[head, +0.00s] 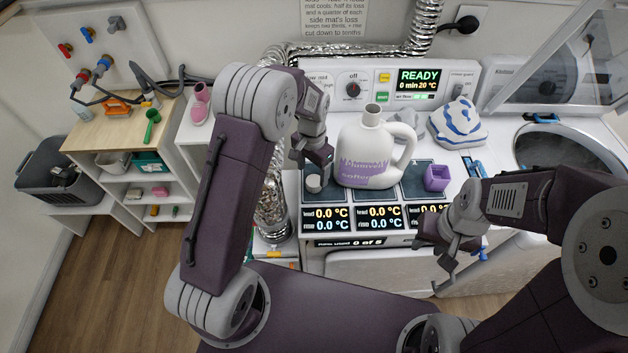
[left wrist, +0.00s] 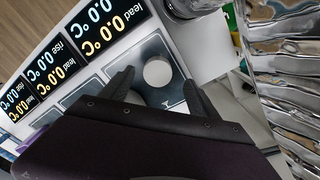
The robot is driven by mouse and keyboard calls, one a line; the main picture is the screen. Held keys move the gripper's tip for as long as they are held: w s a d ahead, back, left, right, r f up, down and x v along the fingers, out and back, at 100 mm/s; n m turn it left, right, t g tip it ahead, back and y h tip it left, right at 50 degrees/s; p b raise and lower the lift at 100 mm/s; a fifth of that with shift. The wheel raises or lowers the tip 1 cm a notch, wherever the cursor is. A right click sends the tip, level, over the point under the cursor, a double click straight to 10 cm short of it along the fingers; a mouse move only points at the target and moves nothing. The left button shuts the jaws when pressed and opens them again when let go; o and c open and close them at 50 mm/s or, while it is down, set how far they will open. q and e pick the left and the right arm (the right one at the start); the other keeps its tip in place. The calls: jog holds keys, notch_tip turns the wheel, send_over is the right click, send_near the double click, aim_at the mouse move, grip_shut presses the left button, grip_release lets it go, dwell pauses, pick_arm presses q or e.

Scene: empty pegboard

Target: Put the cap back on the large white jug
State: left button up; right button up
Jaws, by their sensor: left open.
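The large white jug (head: 368,152) with purple lettering stands upright on the counter's dark pads, its neck open and uncapped and its handle to the right. A small round white cap (head: 313,184) sits on the leftmost pad, left of the jug. My left gripper (head: 313,164) is open and hangs just above the cap. In the left wrist view the pale cap (left wrist: 157,72) shows between the two spread fingers, apart from both. My right gripper (head: 440,262) is empty and looks open, low in front of the counter's edge.
A purple cup (head: 437,177) stands right of the jug. A folded blue-and-white cloth (head: 457,124) lies behind it. The control panel (head: 392,84) reads READY at the back. A foil duct (head: 272,200) runs along the counter's left side.

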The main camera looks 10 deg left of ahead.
aim_at(314, 181)
pick_arm(q)
jog(key=shift+s+r, duration=0.1)
jog(key=shift+s, duration=0.2)
jog(key=f, duration=0.1)
jog(key=f+p, duration=0.1)
jog(key=f, duration=0.3)
jog(key=shift+w+d+p, duration=0.2)
jog(key=shift+w+p, duration=0.15)
jog(key=shift+w, duration=0.05)
jog(key=shift+f, duration=0.15)
jog(key=shift+s, duration=0.1)
jog(key=shift+c, duration=0.2)
jog(key=c, duration=1.3)
